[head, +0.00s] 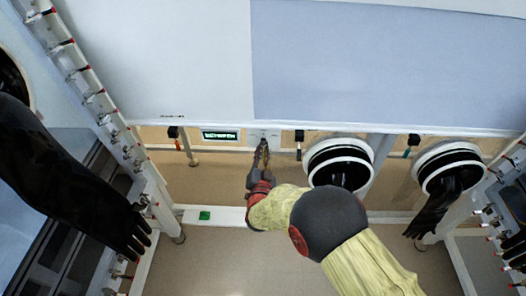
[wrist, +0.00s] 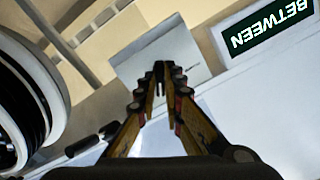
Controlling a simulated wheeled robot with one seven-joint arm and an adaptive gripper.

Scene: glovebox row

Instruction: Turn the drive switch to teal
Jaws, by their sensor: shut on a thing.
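The drive switch's light plate (head: 263,135) is on the panel below the large pale boards. In the wrist view the plate (wrist: 128,70) lies behind my fingertips. My gripper (head: 262,147) reaches up to the plate, and its fingers are shut on a small dark part at the plate's middle, which I take as the switch knob. In the wrist view my gripper (wrist: 161,78) covers most of the knob, so its pointing direction and any teal mark are hidden.
Round black-and-white glove ports (head: 340,163) and (head: 447,166) stand right of the plate, the farther with a black glove hanging (head: 432,208). Black handles (head: 299,136) hang nearby. A large black glove (head: 70,185) juts in at left. A white rail (head: 225,216) crosses below.

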